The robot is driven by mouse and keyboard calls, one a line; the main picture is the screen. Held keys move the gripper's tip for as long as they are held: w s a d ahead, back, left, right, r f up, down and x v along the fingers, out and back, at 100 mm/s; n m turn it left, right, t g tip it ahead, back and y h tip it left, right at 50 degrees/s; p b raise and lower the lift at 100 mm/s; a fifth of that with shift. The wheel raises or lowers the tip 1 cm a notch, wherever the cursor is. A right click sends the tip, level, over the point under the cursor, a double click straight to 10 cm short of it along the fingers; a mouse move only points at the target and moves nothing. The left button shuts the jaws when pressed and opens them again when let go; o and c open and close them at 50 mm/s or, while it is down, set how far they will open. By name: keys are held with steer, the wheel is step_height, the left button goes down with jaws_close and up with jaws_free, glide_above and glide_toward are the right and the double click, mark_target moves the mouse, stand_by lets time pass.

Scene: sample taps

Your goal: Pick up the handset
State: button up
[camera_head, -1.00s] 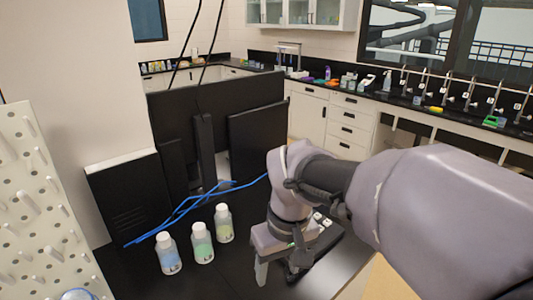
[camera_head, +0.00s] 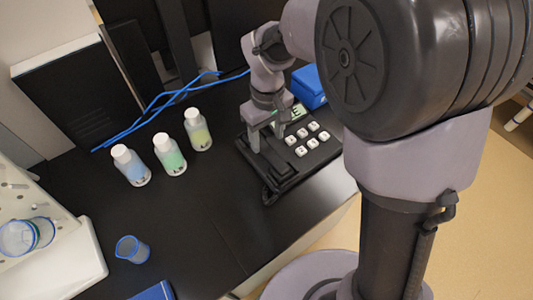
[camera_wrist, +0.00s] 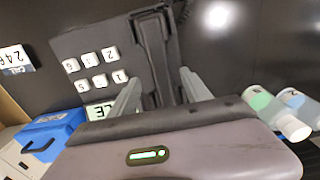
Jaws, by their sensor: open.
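The phone (camera_head: 318,154) is a black desk unit with white number keys, lying on the black bench. Its black handset (camera_head: 266,170) lies along the left side of the phone. In the wrist view the handset (camera_wrist: 155,45) runs up between the two fingers, beside the keypad, with its near end hidden by my gripper body. My gripper (camera_head: 267,142) is open, pointing down over the handset, with a finger on either side. In the wrist view my gripper (camera_wrist: 160,80) shows a gap between each finger and the handset. I cannot tell how far down the fingertips reach.
Three capped bottles stand left of the phone: blue (camera_head: 131,166), green (camera_head: 170,154) and yellow-green (camera_head: 198,129). A blue box (camera_head: 309,86) sits behind the phone. Blue cables (camera_head: 165,103) cross the bench. A small beaker (camera_head: 132,249) stands nearer.

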mark_target(267, 148)
step_height(267, 148, down, 5)
steer(key=b, duration=0.3)
steer(key=shift+a+f, duration=0.1)
steer(key=shift+f, duration=0.1)
steer(key=shift+r, duration=0.15)
steer(key=shift+c, duration=0.3)
jaws_close()
